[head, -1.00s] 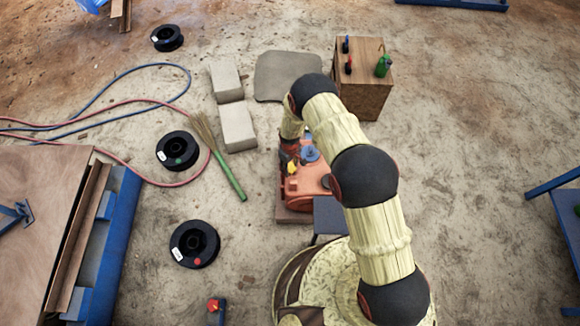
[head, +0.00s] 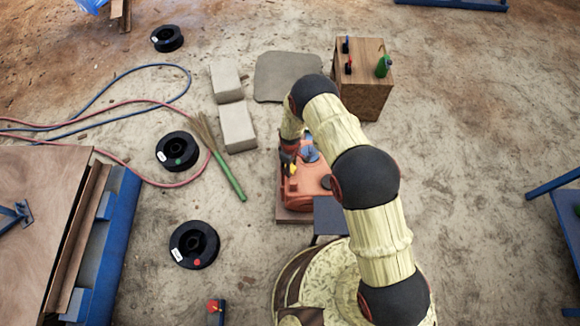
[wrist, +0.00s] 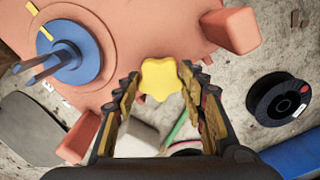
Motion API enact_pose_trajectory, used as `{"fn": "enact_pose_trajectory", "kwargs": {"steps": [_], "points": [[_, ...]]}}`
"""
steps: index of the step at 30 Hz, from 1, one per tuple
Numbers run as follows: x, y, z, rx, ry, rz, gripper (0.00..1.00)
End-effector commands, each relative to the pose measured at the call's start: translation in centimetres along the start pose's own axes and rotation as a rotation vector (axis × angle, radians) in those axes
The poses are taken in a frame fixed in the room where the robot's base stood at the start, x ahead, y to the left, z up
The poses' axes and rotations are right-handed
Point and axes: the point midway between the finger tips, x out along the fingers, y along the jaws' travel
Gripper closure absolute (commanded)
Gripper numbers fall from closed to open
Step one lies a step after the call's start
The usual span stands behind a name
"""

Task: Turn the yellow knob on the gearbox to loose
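The orange gearbox (head: 302,188) stands on a base in the middle of the head view, partly hidden by my arm. In the wrist view its orange housing (wrist: 120,45) fills the top. The yellow knob (wrist: 160,78) is lobed and lies between the tips of my gripper's fingers (wrist: 166,90). The fingers are open, with a small gap visible on each side of the knob. In the head view the knob (head: 291,169) is a small yellow spot beside my gripper (head: 289,158). Which setting the knob points to cannot be told.
A blue round part with a pronged shaft (wrist: 72,55) and orange lugs (wrist: 230,30) stand out from the gearbox near my fingers. Black spools (head: 194,245), a broom (head: 228,170), grey blocks (head: 237,126) and a wooden box (head: 365,95) stand around on open ground.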

Motion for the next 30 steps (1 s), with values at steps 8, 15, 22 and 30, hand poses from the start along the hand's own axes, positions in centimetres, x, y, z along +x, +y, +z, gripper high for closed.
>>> {"fn": "enact_pose_trajectory", "kwargs": {"steps": [8,15,22,30], "points": [[0.0,0.0,0.0,0.001,0.001,0.0,0.43],[0.0,0.0,0.0,0.001,0.0,0.0,0.4],[-0.8,0.1,-0.1,0.001,0.002,0.002,0.4],[-5.3,0.1,-0.1,0.001,0.003,0.002,0.4]]}}
